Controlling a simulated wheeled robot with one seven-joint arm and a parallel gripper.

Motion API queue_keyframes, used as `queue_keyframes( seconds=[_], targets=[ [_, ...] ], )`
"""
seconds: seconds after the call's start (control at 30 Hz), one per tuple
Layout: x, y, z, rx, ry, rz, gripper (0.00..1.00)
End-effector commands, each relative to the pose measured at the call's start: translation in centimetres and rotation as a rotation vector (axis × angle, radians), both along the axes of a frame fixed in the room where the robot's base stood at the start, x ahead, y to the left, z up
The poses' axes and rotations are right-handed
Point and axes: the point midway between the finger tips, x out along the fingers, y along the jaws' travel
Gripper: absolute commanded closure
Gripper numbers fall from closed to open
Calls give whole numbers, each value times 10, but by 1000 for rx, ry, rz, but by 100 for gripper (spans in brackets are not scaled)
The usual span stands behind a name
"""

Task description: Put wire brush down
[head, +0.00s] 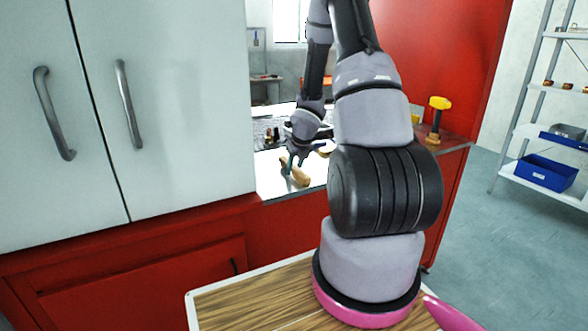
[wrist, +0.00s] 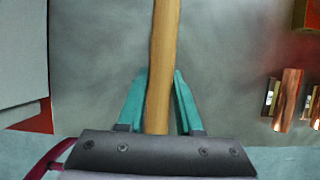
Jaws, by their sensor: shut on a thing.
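My gripper (head: 289,164) is over the pale bench top, inside the opening of the red cabinet. Its teal fingers (wrist: 159,85) show in the wrist view on both sides of a wooden handle, which I take to be the wire brush (wrist: 164,45). The gripper is shut on this handle. The handle runs up out of the wrist frame, so the bristles are not seen there. In the head view a tan wooden piece (head: 298,175) shows just below the fingers. I cannot tell whether it touches the bench.
The white bench top (head: 272,183) is partly hidden by my arm. A yellow-headed tool (head: 438,104) stands on the ledge at right. Several wood and metal items (wrist: 290,101) lie at the right of the wrist view. White cabinet doors (head: 175,90) block the left.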

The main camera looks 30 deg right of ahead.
Motion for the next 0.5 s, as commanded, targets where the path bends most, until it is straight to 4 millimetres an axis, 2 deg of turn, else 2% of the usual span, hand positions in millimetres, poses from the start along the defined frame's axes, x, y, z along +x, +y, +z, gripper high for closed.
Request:
queue_keyframes(
  seconds=[0.1, 0.13, 0.2, 0.5],
  targets=[
    [0, 1, -4, 0, 1, 1, 100],
    [0, 0, -4, 0, 1, 1, 62],
    [0, 0, -4, 1, 1, 0, 36],
    [-1, 3, -5, 3, 3, 5, 36]
  ],
)
